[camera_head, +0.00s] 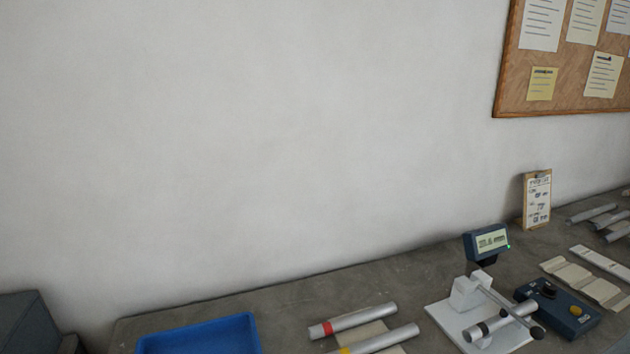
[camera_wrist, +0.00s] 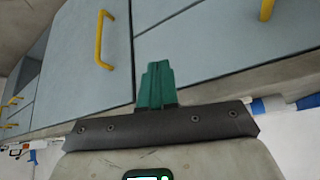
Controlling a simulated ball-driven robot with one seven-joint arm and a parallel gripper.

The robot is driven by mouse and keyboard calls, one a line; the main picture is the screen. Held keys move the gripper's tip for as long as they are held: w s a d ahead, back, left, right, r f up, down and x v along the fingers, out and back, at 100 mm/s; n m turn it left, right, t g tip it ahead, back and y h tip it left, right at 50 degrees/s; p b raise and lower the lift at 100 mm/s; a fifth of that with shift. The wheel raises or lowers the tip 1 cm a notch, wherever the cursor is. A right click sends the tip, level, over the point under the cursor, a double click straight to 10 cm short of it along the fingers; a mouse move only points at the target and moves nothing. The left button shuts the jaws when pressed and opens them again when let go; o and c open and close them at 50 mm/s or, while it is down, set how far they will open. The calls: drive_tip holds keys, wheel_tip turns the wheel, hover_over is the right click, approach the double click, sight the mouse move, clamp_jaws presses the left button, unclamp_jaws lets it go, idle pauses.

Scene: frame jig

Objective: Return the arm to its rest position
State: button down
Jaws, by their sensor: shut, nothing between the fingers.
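My gripper (camera_wrist: 156,85) shows in the wrist view as two green fingers pressed together, with nothing between them. It points toward blue-grey cabinet fronts (camera_wrist: 225,40) with yellow handles and is clear of the bench items. My gripper and arm do not show in the head view.
A grey bench (camera_head: 280,300) runs along a white wall. On it are a blue tray (camera_head: 200,335), metal tubes (camera_head: 352,320), a white fixture (camera_head: 470,292) with a display (camera_head: 487,242), a blue control box (camera_head: 558,308) and a clipboard (camera_head: 537,200). A cork board (camera_head: 560,60) hangs above.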

drive_tip(key=s+f+g+b, duration=0.5)
drive_tip(key=s+f+b, duration=0.3)
drive_tip(key=s+f, duration=0.5)
wheel_tip(320, 180, down, 3)
drive_tip(key=shift+s+d+f, duration=0.1)
drive_tip(key=shift+s+d, duration=0.25)
drive_tip(key=shift+d, duration=0.1)
